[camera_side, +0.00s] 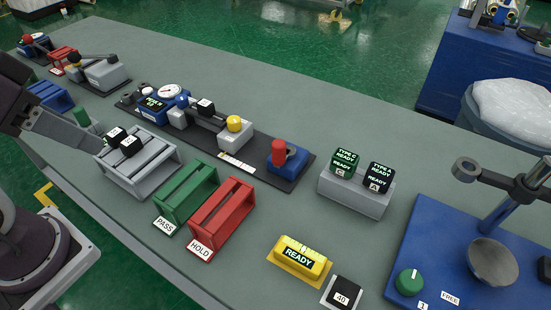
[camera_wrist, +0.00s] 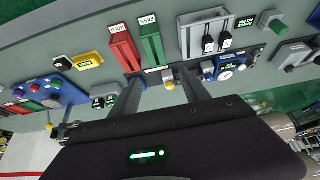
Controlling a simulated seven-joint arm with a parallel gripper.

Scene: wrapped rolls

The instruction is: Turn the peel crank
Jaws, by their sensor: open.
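No part is labelled as the peel crank, so I cannot tell for certain which one it is. One candidate is the red upright handle (camera_side: 278,152) on a blue block at the near end of a long black plate. Another is the dark jointed arm (camera_side: 497,215) above a round grey disc on the blue base at right. My gripper (camera_wrist: 160,78) is open, and its two fingers stand apart with nothing held. In the wrist view a yellow knob (camera_wrist: 169,85) shows between the fingers, farther off. In the side view my arm comes in from the left.
A green tray (camera_side: 186,196) and a red tray (camera_side: 222,218) stand beside a grey rack (camera_side: 137,168) with dark blocks. A gauge (camera_side: 170,91) sits on the black plate. A yellow READY box (camera_side: 299,261) is at front. The grey table (camera_side: 300,115) is clear behind.

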